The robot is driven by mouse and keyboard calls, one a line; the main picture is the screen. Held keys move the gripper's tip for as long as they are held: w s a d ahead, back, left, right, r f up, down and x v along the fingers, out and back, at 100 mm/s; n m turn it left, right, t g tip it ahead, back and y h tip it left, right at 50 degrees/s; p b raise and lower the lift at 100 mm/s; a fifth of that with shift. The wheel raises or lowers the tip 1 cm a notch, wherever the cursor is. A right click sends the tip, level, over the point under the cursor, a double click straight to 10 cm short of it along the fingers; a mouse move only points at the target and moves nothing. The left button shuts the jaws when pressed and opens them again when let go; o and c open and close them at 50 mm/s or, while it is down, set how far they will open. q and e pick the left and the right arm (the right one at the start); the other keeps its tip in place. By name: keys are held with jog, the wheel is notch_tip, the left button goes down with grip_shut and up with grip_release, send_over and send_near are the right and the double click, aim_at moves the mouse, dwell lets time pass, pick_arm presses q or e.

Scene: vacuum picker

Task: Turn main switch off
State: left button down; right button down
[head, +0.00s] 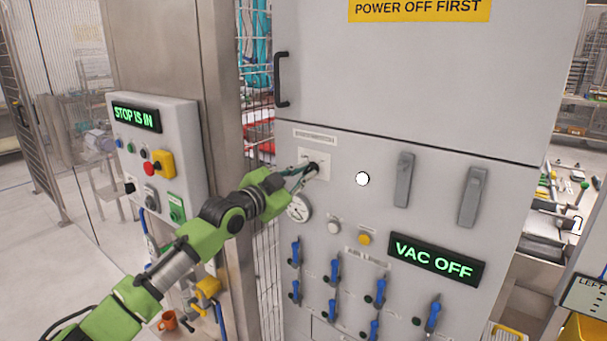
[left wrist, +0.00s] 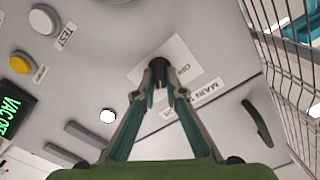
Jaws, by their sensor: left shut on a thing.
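The main switch is a small dark knob on a pale square plate (head: 321,157) on the grey cabinet front. Its knob (left wrist: 159,66) shows in the left wrist view beside a label whose readable part says "MAIN". My left gripper (head: 308,173) reaches it from the left. In the left wrist view the fingertips (left wrist: 159,92) are closed in on the knob, one on each side. The fingers partly hide the knob, and its exact turn angle is hard to tell. My right gripper is not in view.
A round gauge (head: 299,208) sits just below my left gripper. A white round lamp (head: 362,179), two grey handles (head: 404,180) and a "VAC OFF" display (head: 436,259) lie to the right. Several blue-handled valves (head: 335,272) are below. A button box (head: 158,150) reads "STOP IS IN".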

pick_arm(q)
jog(key=n, duration=0.4)
jog(key=shift+n, duration=0.3)
jog(key=n, duration=0.3)
jog(key=shift+n+p, duration=0.4)
jog(key=n+p, duration=0.1)
jog(key=n, duration=0.2)
jog(key=shift+a, duration=0.1)
jog(key=n+p, duration=0.1)
jog(key=n, duration=0.3)
jog(key=shift+n, duration=0.3)
jog(key=shift+f, duration=0.1)
jog(key=c, duration=2.1)
grip_release()
jog(key=shift+w, duration=0.1)
jog(key=shift+a, duration=0.1)
